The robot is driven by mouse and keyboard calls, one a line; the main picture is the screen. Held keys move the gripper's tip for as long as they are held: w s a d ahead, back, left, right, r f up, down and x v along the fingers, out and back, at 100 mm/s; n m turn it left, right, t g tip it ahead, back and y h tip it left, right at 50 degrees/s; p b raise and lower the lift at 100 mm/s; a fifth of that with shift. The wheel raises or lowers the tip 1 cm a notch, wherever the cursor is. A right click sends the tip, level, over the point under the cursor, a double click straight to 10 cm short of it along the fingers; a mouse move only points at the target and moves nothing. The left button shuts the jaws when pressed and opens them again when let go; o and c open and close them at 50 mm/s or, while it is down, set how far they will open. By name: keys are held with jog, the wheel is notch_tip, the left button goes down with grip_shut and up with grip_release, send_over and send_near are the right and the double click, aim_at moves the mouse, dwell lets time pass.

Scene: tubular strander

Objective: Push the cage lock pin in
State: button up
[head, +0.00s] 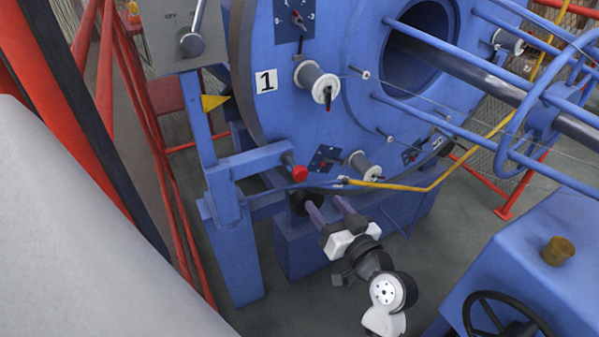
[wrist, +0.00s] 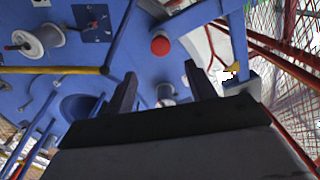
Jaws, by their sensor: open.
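The cage lock pin shows as a red round knob (head: 299,174) at the end of a blue bracket arm, beside the lower edge of the big blue disc. In the wrist view the red knob (wrist: 160,45) lies beyond the fingertips, roughly between their lines. My gripper (head: 325,202) is below and a little right of the knob in the head view, apart from it. In the wrist view its two dark fingers (wrist: 161,70) are spread with nothing held between them. The pin's shaft behind the knob cannot be made out.
The blue disc (head: 285,120) carries spools, such as a white one (head: 316,82), and a "1" label (head: 265,81). A yellow tube (head: 440,180) runs close above my gripper. A blue post (head: 236,260) and red railing (head: 160,165) stand to the left. A blue cabinet (head: 520,270) stands right.

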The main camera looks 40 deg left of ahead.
aim_at(302, 176)
jog(key=p+x, duration=0.2)
jog(key=x, duration=1)
jog(key=shift+w+a+r+p, duration=0.1)
jog(key=shift+a+r+p, duration=0.1)
jog(key=shift+p, duration=0.1)
